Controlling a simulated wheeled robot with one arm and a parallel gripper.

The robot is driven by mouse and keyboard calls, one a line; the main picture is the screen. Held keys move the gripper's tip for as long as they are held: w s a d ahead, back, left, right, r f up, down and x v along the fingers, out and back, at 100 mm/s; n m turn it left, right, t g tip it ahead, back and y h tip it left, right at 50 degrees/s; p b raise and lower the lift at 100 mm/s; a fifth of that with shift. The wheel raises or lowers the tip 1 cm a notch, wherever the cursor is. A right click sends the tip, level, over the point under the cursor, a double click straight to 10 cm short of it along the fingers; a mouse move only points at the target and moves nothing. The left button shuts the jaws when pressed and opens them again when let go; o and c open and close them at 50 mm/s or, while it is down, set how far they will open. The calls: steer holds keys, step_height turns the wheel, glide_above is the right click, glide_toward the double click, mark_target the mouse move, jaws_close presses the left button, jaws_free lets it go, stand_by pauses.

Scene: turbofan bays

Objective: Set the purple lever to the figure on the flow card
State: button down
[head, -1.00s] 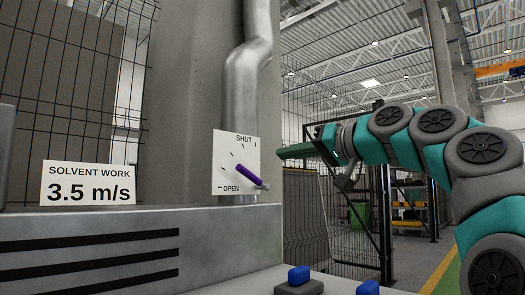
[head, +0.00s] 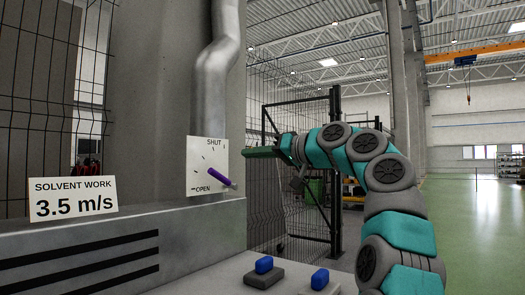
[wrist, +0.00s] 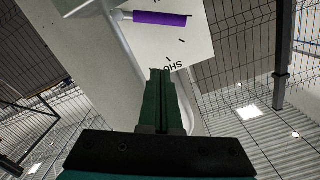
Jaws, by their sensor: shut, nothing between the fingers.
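The purple lever (head: 221,176) sits on a white dial plate (head: 194,170) marked SHUT at the top and OPEN at the lower left, with tick marks between. In the head view it slants down to the right. In the wrist view the lever (wrist: 160,18) lies across the top of the picture, its pale end to the left. The flow card (head: 74,198) reads "SOLVENT WORK 3.5 m/s" and stands left of the plate. My gripper (head: 246,152) is shut and empty, right of the plate and above the lever's level. In the wrist view its fingertips (wrist: 161,72) appear apart from the lever.
A silver pipe (head: 217,75) rises behind the plate. A grey slatted housing (head: 200,225) lies below it. Two blue buttons (head: 264,265) (head: 320,279) sit on the light top at the front. Mesh fencing (head: 268,205) stands behind my gripper. Open green floor (head: 480,235) lies to the right.

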mark_target(220, 177)
steer(key=w+a+f+b, duration=0.2)
steer(key=a+f, duration=0.1)
steer(key=a, duration=0.3)
steer(key=shift+f+b, duration=0.35)
steer(key=shift+b, duration=0.05)
steer(key=shift+s+a+f+n+b, duration=0.25)
steer(key=shift+f+n+b, duration=0.2)
steer(key=shift+b, duration=0.35)
